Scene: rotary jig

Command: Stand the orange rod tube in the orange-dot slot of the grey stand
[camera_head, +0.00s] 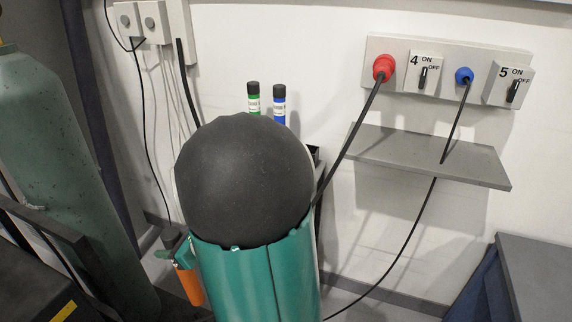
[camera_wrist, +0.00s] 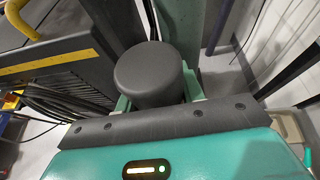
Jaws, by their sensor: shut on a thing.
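The orange rod tube (camera_head: 190,286) shows at the lower left of the head view, beside my teal arm. My gripper (camera_head: 180,255) is shut on it near its upper end. A dark round cap (camera_wrist: 150,72), which looks like the tube's top, sits between my pale green fingers (camera_wrist: 157,98) in the wrist view. The tube looks close to upright, leaning slightly.
A green-labelled tube (camera_head: 254,99) and a blue-labelled tube (camera_head: 279,104) stand upright behind my arm. A grey wall shelf (camera_head: 430,155) is at right, under a switch panel (camera_head: 450,65) with cables. A green gas cylinder (camera_head: 70,170) stands at left.

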